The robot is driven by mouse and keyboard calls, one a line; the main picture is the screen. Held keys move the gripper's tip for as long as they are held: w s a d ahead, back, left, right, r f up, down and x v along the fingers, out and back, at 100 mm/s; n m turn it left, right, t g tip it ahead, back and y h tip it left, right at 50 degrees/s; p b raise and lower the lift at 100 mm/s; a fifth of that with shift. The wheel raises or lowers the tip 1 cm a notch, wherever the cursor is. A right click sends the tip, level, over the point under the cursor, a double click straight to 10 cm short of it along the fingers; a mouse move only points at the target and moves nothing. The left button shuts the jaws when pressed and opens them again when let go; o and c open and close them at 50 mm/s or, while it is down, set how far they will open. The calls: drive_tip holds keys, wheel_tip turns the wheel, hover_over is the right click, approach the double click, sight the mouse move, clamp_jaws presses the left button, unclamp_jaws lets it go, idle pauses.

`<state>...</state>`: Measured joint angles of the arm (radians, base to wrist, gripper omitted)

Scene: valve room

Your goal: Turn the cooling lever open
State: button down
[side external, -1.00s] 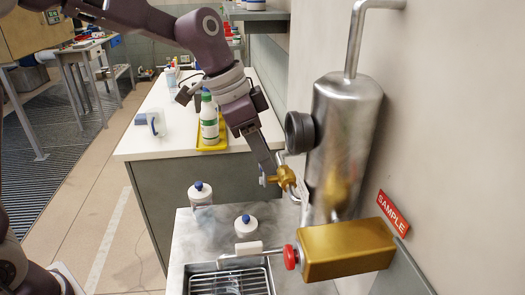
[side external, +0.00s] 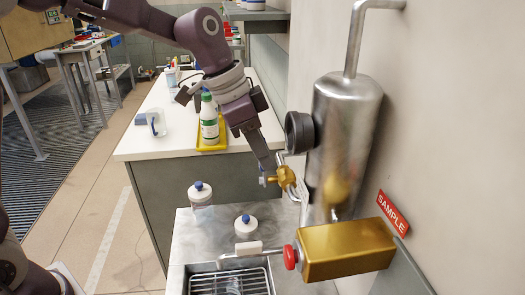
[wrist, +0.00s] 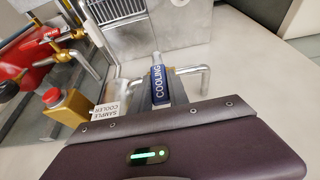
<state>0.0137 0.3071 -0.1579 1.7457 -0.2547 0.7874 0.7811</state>
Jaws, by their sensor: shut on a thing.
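The cooling valve is a brass body (side external: 287,178) on the pipework beside the steel cylinder (side external: 343,125) in the side external view. Its lever has a blue sleeve marked COOLING (wrist: 157,84), which shows at the middle of the wrist view. My gripper (side external: 266,172) reaches down to the valve from the upper left and is shut on the lever. In the side view the fingers hide most of the lever. In the wrist view my gripper's dark body fills the bottom, and the finger contact is partly hidden.
A gold box (side external: 345,250) with a red knob (side external: 290,257) stands below the cylinder, near a sink rack (side external: 230,283). Two blue-capped bottles (side external: 200,195) (side external: 245,227) stand on the steel counter. A white SAMPLE COOLER tag (wrist: 107,112) hangs near the lever.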

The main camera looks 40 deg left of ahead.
idle(0.8)
drive_tip(key=w+a+f+n+g+h, duration=0.4)
drive_tip(key=g+h, duration=0.6)
drive_tip(key=h, duration=0.3)
drive_tip(key=shift+w+a+f, duration=0.4)
drive_tip(key=shift+w+f, duration=0.05)
drive_tip(key=shift+f, duration=0.95)
drive_tip(key=shift+n+h, duration=0.3)
drive_tip(key=c, duration=1.3)
unclamp_jaws()
drive_tip(key=shift+o, duration=0.2)
